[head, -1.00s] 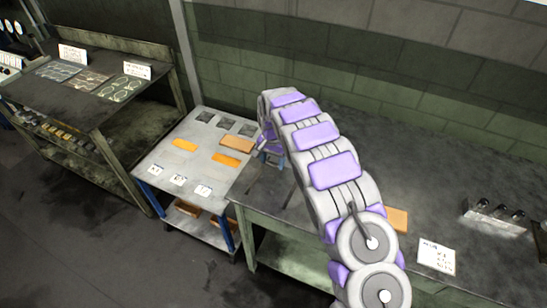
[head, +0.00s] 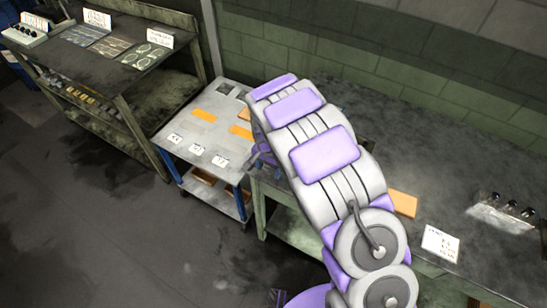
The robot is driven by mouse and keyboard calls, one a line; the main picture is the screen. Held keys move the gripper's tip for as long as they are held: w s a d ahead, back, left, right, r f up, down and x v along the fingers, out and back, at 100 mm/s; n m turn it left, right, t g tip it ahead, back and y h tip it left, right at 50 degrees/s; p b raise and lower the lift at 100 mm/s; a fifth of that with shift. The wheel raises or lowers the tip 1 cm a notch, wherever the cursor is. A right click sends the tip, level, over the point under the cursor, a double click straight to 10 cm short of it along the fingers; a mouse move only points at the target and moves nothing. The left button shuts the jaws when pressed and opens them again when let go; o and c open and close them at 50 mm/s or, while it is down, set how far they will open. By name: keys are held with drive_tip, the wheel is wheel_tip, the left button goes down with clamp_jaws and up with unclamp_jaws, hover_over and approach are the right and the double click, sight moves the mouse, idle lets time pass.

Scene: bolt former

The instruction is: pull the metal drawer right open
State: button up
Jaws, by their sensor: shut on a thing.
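My gripper (head: 262,156) shows only in part, at the left end of the green bench beside the trolley. It is shut. My grey and purple arm hides most of the fingers and what they hold. I cannot make out the metal drawer, its handle or how far it is open; that area lies behind my arm.
The green bench (head: 430,175) runs along the wall, with an orange block (head: 403,203), a white label card (head: 440,244) and a metal holder (head: 505,214) on it. A trolley (head: 188,140) with orange pieces and cards stands left of it. Dark floor is clear in front.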

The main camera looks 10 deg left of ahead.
drive_tip(key=shift+s+a+f, duration=0.1)
drive_tip(key=shift+s, duration=0.45)
drive_tip(key=o, duration=1.1)
drive_tip(key=shift+o, duration=0.9)
drive_tip(key=shift+s+a, duration=0.1)
drive_tip(key=shift+s, duration=0.05)
drive_tip(key=shift+w+r, duration=0.2)
drive_tip(key=shift+r, duration=0.4)
wheel_tip(320, 180, up, 16)
drive_tip(key=p, duration=0.2)
drive_tip(key=shift+r, duration=0.15)
